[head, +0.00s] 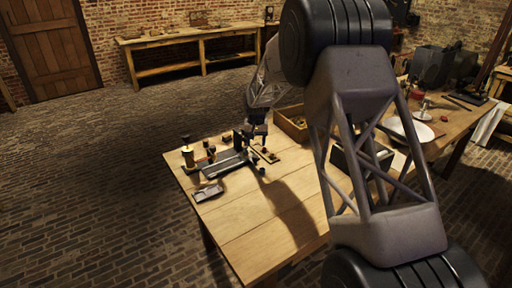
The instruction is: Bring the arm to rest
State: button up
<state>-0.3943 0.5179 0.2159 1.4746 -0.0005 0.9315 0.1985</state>
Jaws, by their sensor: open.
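My arm fills the right half of the head view, and its bent links hide part of the wooden table (255,235). My gripper (258,138) is small in this view. It points down over the back part of the table, beside a dark rail-like fixture (222,166). The jaws look apart, and I see nothing held between them. I cannot tell how far the fingertips are above the table. A flat grey tray (207,193) lies near that edge.
An open wooden box (291,125) is right of my gripper. A dark box (360,162) and a white plate (408,131) are partly behind my arm. The table's front half is bare. A workbench (190,40) stands at the far brick wall.

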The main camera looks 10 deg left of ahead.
jog(key=shift+r, duration=0.15)
jog(key=shift+s+d+r, duration=0.15)
jog(key=shift+d+r, duration=0.1)
jog(key=shift+r, duration=0.1)
jog(key=s+d+r+m+t, duration=0.1)
jog(key=s+d+r, duration=2)
jog(key=s+d, duration=0.65)
jog(key=s, duration=0.7)
jog(key=s+d+m+t, duration=0.1)
jog(key=s+d, duration=0.4)
jog(key=s, duration=0.7)
jog(key=s+d, duration=0.4)
jog(key=s, duration=0.8)
jog(key=shift+s+d+f+t, duration=0.15)
jog(key=shift+s+f+t, duration=0.05)
jog(key=shift+f+t, duration=0.15)
